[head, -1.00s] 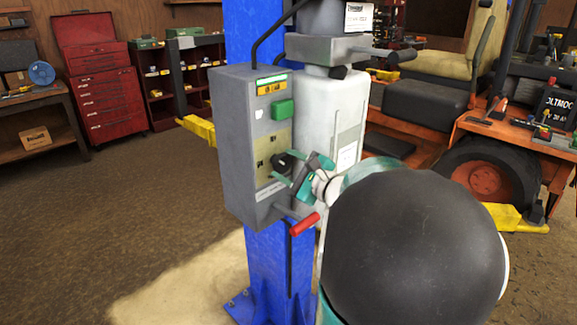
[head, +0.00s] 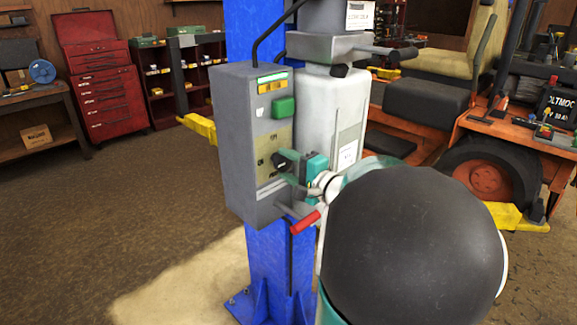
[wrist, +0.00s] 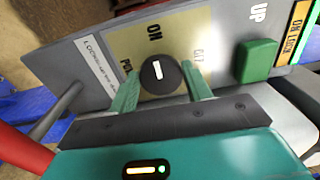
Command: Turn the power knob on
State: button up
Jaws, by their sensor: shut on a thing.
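The power knob is round and black with a white mark; it sits on the beige plate of the grey control box (head: 236,150). In the wrist view the knob (wrist: 152,84) is between the two green fingers of my gripper (wrist: 160,88), which are shut on it. Its white mark lines up roughly with the "ON" label above it in that view. Another label, partly hidden and hard to read, is beside the right finger. In the head view my gripper (head: 291,166) reaches the box from the right and partly covers the knob (head: 279,160).
A green button (head: 283,107) is above the knob on the box. A red-handled lever (head: 305,223) sticks out just below my gripper. A white cylinder (head: 325,120) stands close on the right. The blue post (head: 268,265) carries the box.

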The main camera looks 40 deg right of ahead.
dwell(0.3)
jog(key=o, duration=1)
jog(key=shift+c, duration=0.2)
jog(key=s, duration=1.4)
jog(key=shift+d, duration=0.2)
jog(key=shift+w, duration=0.1)
